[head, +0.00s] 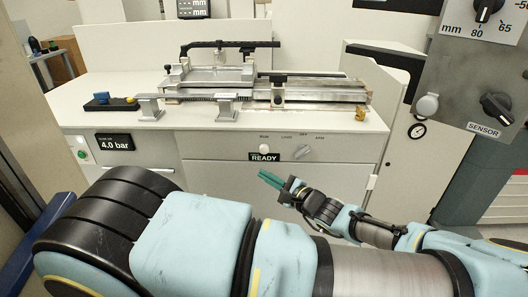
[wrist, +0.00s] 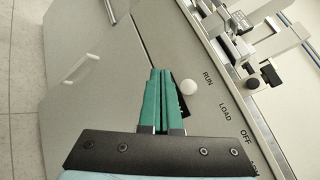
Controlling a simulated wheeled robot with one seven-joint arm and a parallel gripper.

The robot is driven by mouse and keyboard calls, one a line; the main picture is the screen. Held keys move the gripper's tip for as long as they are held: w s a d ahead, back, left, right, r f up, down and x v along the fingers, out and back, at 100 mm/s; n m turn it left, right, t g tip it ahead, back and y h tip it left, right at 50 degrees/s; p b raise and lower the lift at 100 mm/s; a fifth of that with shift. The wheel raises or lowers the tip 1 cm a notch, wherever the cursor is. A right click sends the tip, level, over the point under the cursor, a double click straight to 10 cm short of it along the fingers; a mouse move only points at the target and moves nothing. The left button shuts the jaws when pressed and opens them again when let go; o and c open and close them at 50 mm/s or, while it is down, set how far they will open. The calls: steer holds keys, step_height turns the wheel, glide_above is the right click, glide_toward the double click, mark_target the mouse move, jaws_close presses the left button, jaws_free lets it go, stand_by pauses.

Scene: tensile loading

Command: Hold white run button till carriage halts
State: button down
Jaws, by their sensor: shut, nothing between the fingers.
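The white run button (head: 264,149) is a round knob on the cabinet's front panel, beside the READY display (head: 264,157). In the wrist view the button (wrist: 188,87) sits just right of the fingertips, near the RUN label. My gripper (head: 268,176) has green fingers, shut and empty, below the button in the head view. In the wrist view the gripper (wrist: 160,72) partly covers the dark display; I cannot tell whether its tips touch the panel. The carriage (head: 215,77) is on the machine bed on top of the cabinet.
A grey selector knob (head: 303,151) is to the right of the button, near the LOAD and OFF labels. A 4.0 bar display (head: 116,143) is at the left. A grey panel with a SENSOR knob (head: 497,108) hangs at the right. Floor shows left in the wrist view.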

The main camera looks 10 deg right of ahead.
mark_target(264, 149)
steer(key=shift+w+d+b, duration=0.25)
steer(key=shift+w+b, duration=0.05)
steer(key=shift+w, duration=1.1)
steer(key=shift+w+d+b, duration=0.3)
steer(key=shift+w+b, duration=0.05)
steer(key=shift+w, duration=1.05)
steer(key=shift+w+d+b, duration=0.25)
steer(key=shift+w+b, duration=0.05)
steer(key=shift+w, duration=1.1)
steer(key=shift+w, duration=0.1)
steer(key=shift+w, duration=0.3)
